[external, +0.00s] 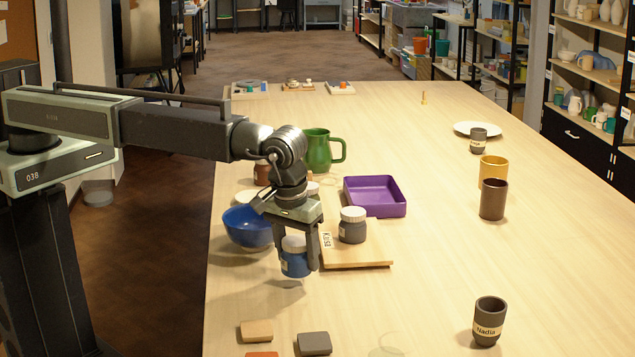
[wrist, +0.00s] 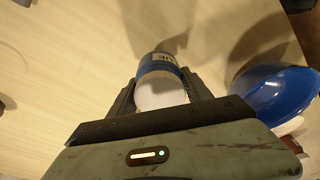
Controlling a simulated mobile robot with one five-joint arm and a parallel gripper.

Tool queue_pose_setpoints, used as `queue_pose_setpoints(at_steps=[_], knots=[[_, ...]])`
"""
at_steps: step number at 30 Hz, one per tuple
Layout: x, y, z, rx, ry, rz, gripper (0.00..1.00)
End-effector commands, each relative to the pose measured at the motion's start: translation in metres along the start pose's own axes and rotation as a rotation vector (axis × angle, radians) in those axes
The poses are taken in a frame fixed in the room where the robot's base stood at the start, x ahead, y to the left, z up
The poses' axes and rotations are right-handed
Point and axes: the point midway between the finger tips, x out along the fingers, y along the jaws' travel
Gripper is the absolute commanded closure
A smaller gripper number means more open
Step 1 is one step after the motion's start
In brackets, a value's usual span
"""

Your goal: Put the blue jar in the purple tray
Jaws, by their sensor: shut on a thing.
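The blue jar (external: 295,262) has a white lid and a label. My gripper (external: 296,258) is shut on it and holds it upright, a little above the table with its shadow below. In the wrist view the jar (wrist: 160,68) sits between both fingers of my gripper (wrist: 158,88), lid toward the camera. The purple tray (external: 376,210) lies empty on the table, behind and to the right of my gripper in the external view. It does not show in the wrist view.
A grey jar (external: 352,231) stands on a wooden board (external: 365,256) between my gripper and the tray. A blue bowl (external: 246,232) is just left; it also shows in the wrist view (wrist: 268,92).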

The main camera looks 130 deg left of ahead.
Motion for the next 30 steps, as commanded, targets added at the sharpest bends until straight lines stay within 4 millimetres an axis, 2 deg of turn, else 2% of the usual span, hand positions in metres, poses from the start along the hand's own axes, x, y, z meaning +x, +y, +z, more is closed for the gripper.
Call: queue_pose_setpoints(at_steps=[1, 2, 3, 11, 17, 21, 23, 26, 30], knots=[[0.012, 0.0, 0.002, 0.0, 0.0, 0.0, 0.95], [0.013, 0.0, 0.001, 0.001, 0.0, 0.0, 0.95], [-0.002, 0.003, -0.011, 0.02, -0.001, 0.002, 0.95], [-0.026, 0.016, -0.066, 0.155, -0.009, 0.017, 0.95], [-0.048, 0.025, -0.122, 0.29, -0.013, 0.033, 0.95], [-0.068, 0.029, -0.176, 0.407, -0.011, 0.049, 0.95], [-0.07, 0.027, -0.205, 0.453, -0.01, 0.055, 0.95], [-0.058, 0.014, -0.255, 0.486, -0.008, 0.062, 0.95], [-0.036, -0.017, -0.327, 0.483, -0.007, 0.066, 0.95]])
